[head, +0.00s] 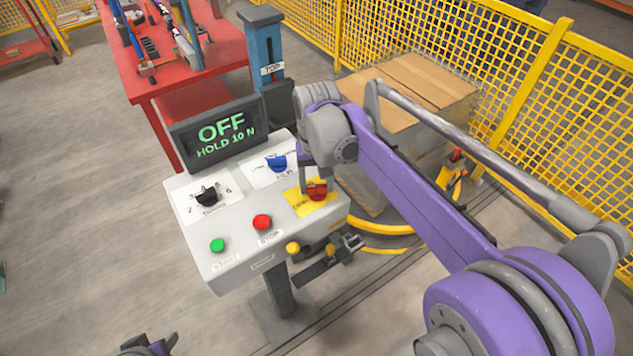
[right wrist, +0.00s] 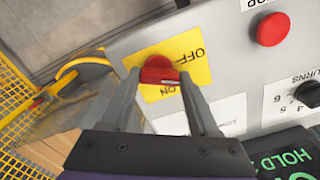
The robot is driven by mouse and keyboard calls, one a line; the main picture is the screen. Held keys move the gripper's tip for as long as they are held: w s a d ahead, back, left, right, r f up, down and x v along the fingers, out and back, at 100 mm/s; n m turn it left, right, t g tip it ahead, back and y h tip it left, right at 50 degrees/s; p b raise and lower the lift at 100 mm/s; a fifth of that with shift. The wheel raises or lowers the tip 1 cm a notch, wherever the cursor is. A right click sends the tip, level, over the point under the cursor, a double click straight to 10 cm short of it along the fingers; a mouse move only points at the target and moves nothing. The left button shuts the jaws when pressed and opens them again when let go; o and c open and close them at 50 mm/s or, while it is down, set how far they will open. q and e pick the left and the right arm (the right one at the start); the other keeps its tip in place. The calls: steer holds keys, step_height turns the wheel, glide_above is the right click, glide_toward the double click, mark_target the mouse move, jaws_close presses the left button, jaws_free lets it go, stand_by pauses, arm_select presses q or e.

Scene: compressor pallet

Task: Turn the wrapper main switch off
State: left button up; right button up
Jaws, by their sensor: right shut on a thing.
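The wrapper main switch is a red rotary knob (head: 317,190) on a yellow plate (head: 299,205) at the right of the sloped control panel (head: 205,265). In the right wrist view the red knob (right wrist: 160,73) sits on the yellow plate (right wrist: 197,72), which is marked OFF and ON. My right gripper (right wrist: 160,82) is shut on the knob, one finger on each side. The panel's display (head: 220,133) reads "OFF HOLD 10 N" in green. My left gripper (head: 150,346) shows only partly at the bottom edge, away from the panel.
A blue knob (head: 277,162), a black knob (head: 208,195), a red button (head: 262,222) and a green button (head: 217,245) share the panel. A wrapped carton stack (head: 425,85) stands behind my right arm, before a yellow mesh fence (head: 440,45). Floor at left is clear.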

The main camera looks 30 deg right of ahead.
mark_target(317, 187)
steer(key=n, duration=0.5)
steer(key=shift+n, duration=0.4)
stand_by(0.3)
steer(key=o, duration=1.4)
steer(key=shift+c, duration=0.2)
step_height(317, 187, up, 11)
steer(key=shift+p, duration=0.3)
steer(key=shift+s+f, duration=0.15)
